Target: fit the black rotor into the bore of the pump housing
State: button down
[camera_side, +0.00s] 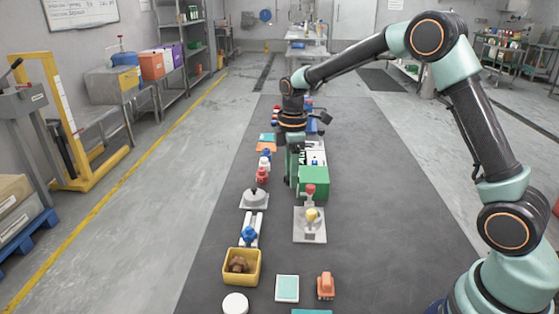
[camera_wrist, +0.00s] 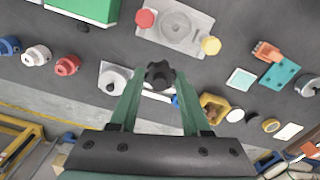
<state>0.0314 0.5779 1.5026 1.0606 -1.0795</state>
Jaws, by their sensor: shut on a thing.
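My gripper (camera_wrist: 160,76) is shut on the black rotor (camera_wrist: 160,75), a dark lobed piece between the green fingertips in the wrist view. In the side view my gripper (camera_side: 292,178) hangs beside a green block, and the rotor cannot be made out there. A grey plate with a round, ring-marked centre (camera_wrist: 176,30) lies beyond the fingertips, between a red and a yellow knob; it looks like the pump housing. It also shows in the side view (camera_side: 309,236). The rotor appears apart from it. The inside of the bore cannot be made out.
The green block (camera_side: 313,182) stands behind the plate. A second grey plate with a round part (camera_side: 254,199), a white rail with a blue knob (camera_side: 249,236) and a yellow bin (camera_side: 241,281) line the left. Red, white and blue pieces stand farther back. The mat's right side is clear.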

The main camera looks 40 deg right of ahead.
jog(key=s+d+f, duration=0.1)
jog(key=s+f, duration=0.1)
jog(key=s, duration=0.1)
jog(key=s+d+f, duration=0.1)
jog(key=shift+s+d+f, duration=0.2)
jog(key=shift+d+f, duration=0.05)
jog(key=shift+d, duration=0.1)
jog(key=shift+f, duration=2.7)
jog(key=shift+f, duration=0.15)
jog(key=shift+c, duration=1.4)
grip_release()
jog(key=shift+r, duration=0.8)
jog(key=shift+o, duration=1.1)
jog(key=shift+r, duration=1.95)
jog(key=shift+c, duration=0.2)
jog(key=shift+o, duration=0.2)
jog(key=shift+r, duration=0.75)
